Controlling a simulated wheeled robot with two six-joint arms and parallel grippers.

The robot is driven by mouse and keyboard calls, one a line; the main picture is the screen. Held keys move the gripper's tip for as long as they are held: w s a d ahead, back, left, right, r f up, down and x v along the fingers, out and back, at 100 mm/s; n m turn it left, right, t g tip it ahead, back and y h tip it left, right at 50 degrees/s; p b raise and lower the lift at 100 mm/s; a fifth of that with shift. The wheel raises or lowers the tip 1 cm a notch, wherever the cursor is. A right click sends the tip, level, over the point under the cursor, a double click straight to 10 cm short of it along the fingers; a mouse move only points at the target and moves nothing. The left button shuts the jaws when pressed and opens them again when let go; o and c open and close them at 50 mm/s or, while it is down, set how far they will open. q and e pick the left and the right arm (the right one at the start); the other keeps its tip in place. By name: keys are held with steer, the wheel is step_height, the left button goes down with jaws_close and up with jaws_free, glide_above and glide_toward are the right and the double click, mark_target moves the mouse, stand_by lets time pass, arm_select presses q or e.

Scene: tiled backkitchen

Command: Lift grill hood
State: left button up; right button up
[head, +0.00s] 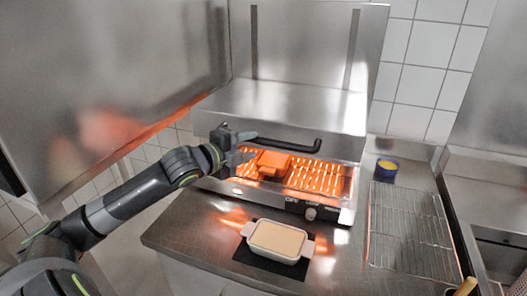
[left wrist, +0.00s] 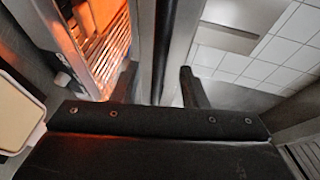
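The grill (head: 345,187) stands on the steel counter, its grid glowing orange. Its steel hood (head: 290,103) is above the grid, with a gap at the front through which the grid shows. A black bar handle (head: 290,146) runs along the hood's front. An orange block-like item (head: 272,163) lies on the grid. My left gripper (head: 243,146) is at the handle's left end. In the left wrist view, the dark handle bar (left wrist: 166,45) runs between the spread fingers of my left gripper (left wrist: 160,85), with gaps visible at both sides. My right gripper is not in view.
A white dish (head: 277,240) with cream-coloured contents sits on a dark mat in front of the grill. A blue bowl (head: 386,169) and a wire rack (head: 410,230) are to the right. A large steel panel (head: 110,80) rises at the left, close above my left arm.

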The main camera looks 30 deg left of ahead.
mark_target(261, 143)
arm_select(q)
steer(key=b+x, duration=0.2)
steer(key=x, duration=0.2)
steer(key=shift+w+f, duration=0.1)
steer(key=shift+w, duration=0.05)
steer(key=shift+b+x, duration=0.3)
steer(key=shift+x, duration=0.55)
steer(key=shift+c, duration=0.2)
jaws_close()
